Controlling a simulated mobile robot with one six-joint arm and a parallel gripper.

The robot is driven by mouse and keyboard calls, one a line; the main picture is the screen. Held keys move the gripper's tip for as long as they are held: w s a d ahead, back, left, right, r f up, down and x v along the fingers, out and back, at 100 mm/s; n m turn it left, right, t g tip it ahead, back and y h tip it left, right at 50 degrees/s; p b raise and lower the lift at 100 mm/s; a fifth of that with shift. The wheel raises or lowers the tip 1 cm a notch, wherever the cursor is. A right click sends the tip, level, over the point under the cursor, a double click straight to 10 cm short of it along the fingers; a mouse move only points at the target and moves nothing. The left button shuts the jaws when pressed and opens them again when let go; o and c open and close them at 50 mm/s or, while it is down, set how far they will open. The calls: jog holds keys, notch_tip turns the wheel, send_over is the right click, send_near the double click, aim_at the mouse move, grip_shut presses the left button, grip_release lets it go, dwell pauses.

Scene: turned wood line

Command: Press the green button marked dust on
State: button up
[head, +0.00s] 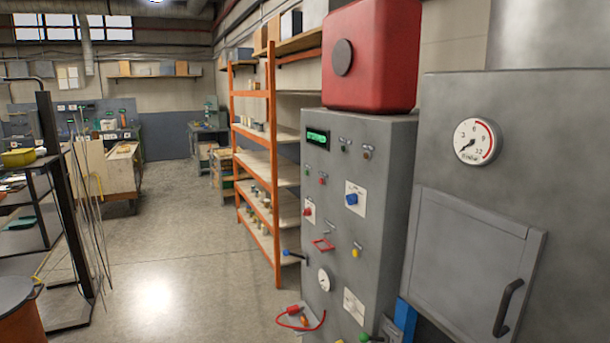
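A tall grey control cabinet (383,190) stands right of centre, with its front panel seen at an angle. A round green knob or button (364,338) shows at the bottom edge, partly cut off. The labels are too small to read, so I cannot tell which is marked dust on. My gripper is not in view.
The panel also carries a green-lit display (317,137), a blue knob (351,199), a red knob (308,211) and a blue-tipped lever (290,253). A grey cabinet with a gauge (477,141) stands at right. An orange shelf (272,150) is behind. Open floor (180,250) lies left.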

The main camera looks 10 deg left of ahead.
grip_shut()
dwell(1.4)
